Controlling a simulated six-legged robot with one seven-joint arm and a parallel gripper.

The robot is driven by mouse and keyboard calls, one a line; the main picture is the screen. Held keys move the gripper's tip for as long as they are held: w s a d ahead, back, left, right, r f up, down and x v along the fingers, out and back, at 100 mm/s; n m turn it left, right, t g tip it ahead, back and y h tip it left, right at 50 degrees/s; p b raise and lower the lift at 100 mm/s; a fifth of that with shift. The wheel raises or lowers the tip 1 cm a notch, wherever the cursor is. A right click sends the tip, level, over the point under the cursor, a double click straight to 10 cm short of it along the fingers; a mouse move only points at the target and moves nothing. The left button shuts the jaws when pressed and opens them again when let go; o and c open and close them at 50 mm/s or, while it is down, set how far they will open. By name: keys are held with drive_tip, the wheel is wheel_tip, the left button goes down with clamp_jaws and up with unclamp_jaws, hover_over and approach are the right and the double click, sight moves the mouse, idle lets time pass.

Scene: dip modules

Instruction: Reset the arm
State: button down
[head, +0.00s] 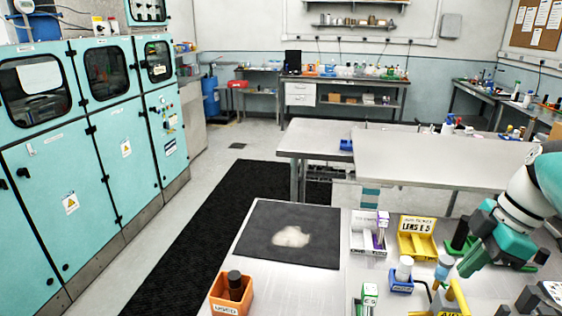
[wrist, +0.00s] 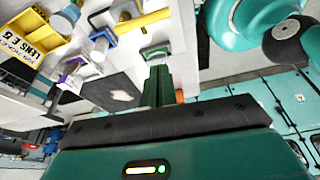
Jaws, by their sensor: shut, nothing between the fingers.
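My gripper (head: 466,270) is at the right of the head view, over the right part of the near metal bench. Its green fingers point down and to the left, close to a bottle with a blue label (head: 443,268). In the wrist view the two green fingers of my gripper (wrist: 158,72) are together, with nothing visible between them. My teal and white arm comes in from the right edge of the head view and hides part of the bench behind it.
A dark mat (head: 262,222) bears a pale patch. Teal cabinets (head: 85,180) line the left.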

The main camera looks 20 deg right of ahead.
drive_tip(key=w+a+f+m+t+h, duration=0.1)
drive_tip(key=w+a+m, duration=0.1)
drive_tip(key=w+a, duration=0.35)
drive_tip(key=w+a+f+m, duration=0.1)
drive_tip(key=w+a+m, duration=0.15)
drive_tip(key=a, duration=0.55)
drive_tip(key=w+a+f+m+t+h, duration=0.1)
drive_tip(key=a+f+m, duration=0.1)
drive_tip(key=a, duration=0.6)
drive_tip(key=a+f+m+t, duration=0.1)
drive_tip(key=a+f+m, duration=0.2)
drive_tip(key=a, duration=0.6)
drive_tip(key=shift+w+a+m+h, duration=0.25)
drive_tip(key=shift+w+m+h, duration=0.1)
drive_tip(key=shift+h, duration=0.05)
